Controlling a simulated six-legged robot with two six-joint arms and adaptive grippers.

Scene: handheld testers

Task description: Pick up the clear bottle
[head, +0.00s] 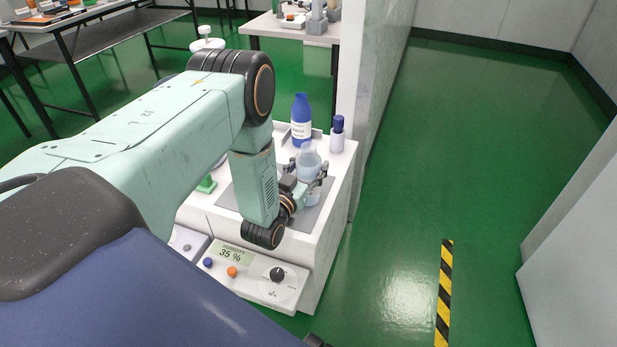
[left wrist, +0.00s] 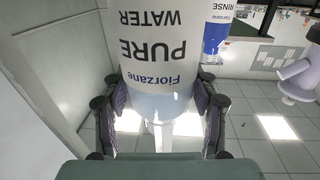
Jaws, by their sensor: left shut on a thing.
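The clear bottle (head: 309,160) stands upright over the grey mat on the white bench in the head view. In the left wrist view the bottle (left wrist: 157,45) appears upside down, with a white "PURE WATER" label. My left gripper (head: 304,187) is shut on it; in the left wrist view its dark fingers (left wrist: 160,112) press on both sides below the label. The bottle's lower part is partly hidden by the gripper in the head view, and I cannot tell whether its base touches the mat. My right gripper is not in view.
A blue bottle with a white label (head: 301,122) stands just behind, and a small blue-capped bottle (head: 338,134) stands to the right. A panel reading "35 %" (head: 240,257) fronts the bench (head: 332,205).

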